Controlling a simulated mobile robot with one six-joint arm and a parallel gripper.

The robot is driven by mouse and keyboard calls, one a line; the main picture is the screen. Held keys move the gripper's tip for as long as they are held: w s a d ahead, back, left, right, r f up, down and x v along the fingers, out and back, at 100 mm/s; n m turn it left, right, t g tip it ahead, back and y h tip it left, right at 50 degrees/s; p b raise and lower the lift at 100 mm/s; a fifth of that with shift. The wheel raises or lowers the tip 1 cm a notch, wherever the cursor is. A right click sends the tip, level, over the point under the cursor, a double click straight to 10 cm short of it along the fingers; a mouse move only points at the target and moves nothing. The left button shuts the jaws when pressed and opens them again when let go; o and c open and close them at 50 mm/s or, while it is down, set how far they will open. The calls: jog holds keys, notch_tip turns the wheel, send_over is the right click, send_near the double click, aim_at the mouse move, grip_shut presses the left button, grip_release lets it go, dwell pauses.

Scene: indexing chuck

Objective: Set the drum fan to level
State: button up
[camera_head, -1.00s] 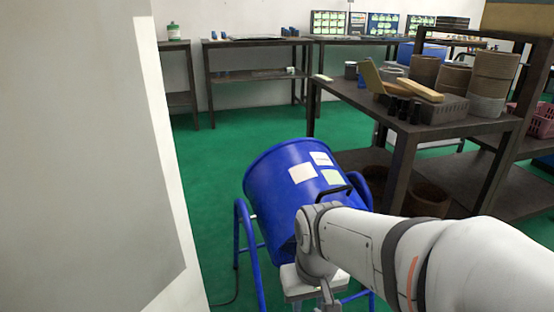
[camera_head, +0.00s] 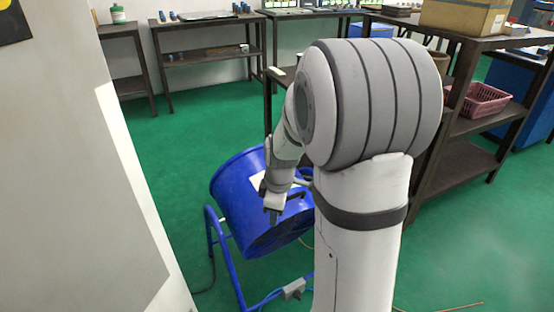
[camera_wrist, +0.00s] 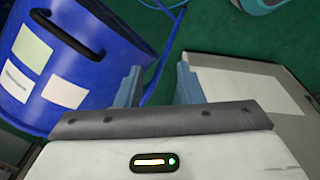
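The blue drum fan (camera_head: 232,196) sits tilted in its blue tube stand (camera_head: 226,262) on the green floor. My arm hides its right side. In the wrist view the drum (camera_wrist: 100,62) fills the upper left, with a black handle (camera_wrist: 66,33) and pale labels on its side. My gripper (camera_head: 273,214) hangs in front of the drum by its handle in the head view. In the wrist view my gripper (camera_wrist: 158,86) is open, with nothing between its fingers. The handle lies left of the fingers, apart from them.
A pale wall or panel (camera_head: 70,170) stands close on the left. Dark work tables (camera_head: 205,60) stand at the back, and a dark shelf (camera_head: 470,150) with a pink basket (camera_head: 482,100) is at the right. Green floor is free behind the fan.

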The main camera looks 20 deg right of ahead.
aim_at(291, 196)
jog(key=w+d+r+n+p, duration=0.4)
jog(key=w+d+n+p, duration=0.45)
jog(key=p, duration=0.25)
jog(key=f, duration=0.8)
jog(key=shift+w+d+f+p, duration=0.25)
jog(key=shift+w+d+p, duration=0.05)
jog(key=shift+w+p, duration=0.1)
jog(key=shift+c, duration=0.5)
grip_shut()
